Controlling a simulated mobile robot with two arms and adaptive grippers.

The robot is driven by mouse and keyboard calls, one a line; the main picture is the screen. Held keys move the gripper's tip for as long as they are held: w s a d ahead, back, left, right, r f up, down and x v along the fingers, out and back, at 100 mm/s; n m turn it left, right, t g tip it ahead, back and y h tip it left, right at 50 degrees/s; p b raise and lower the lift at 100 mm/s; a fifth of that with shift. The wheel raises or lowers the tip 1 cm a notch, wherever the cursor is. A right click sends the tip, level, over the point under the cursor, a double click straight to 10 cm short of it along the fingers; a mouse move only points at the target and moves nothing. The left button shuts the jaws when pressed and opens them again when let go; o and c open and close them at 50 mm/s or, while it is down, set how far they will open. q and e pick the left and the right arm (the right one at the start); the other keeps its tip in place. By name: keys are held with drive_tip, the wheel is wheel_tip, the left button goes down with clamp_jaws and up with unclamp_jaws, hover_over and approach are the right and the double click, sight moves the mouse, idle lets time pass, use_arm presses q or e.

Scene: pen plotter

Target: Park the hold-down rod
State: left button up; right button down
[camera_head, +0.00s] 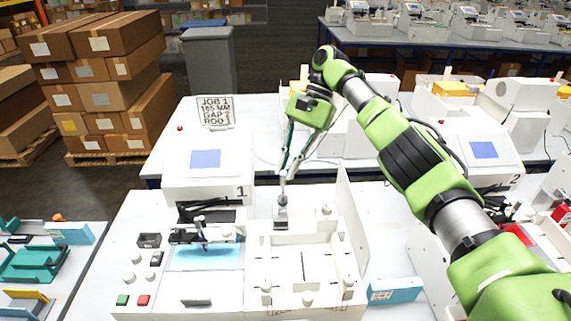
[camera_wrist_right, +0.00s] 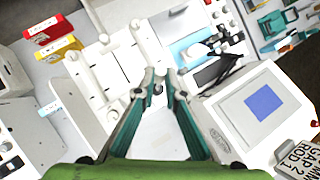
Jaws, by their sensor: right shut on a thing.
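My right gripper (camera_head: 283,178) comes down from above at the back of the white machine marked 1 (camera_head: 200,187). Its green fingers are closed together on a small grey knob-topped part (camera_head: 282,200), which I take to be the hold-down rod. In the right wrist view the fingertips (camera_wrist_right: 159,80) meet around this small dark part (camera_wrist_right: 158,89). The part stands about upright over a white block at the back of the tray section (camera_head: 262,246). Whether it touches the block I cannot tell. My left gripper is not in view.
A sign reading "JOB 1 105 MM GAP 2 ROD 1" (camera_head: 215,111) stands on the table behind. A thin white upright panel (camera_head: 352,225) borders the tray section on the right. A blue box (camera_head: 395,290) lies right of it. Green trays (camera_head: 35,262) sit at far left.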

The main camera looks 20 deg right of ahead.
drive_tip(key=shift+f, duration=0.2)
drive_tip(key=c, duration=2.1)
unclamp_jaws()
drive_tip(key=shift+w, duration=0.1)
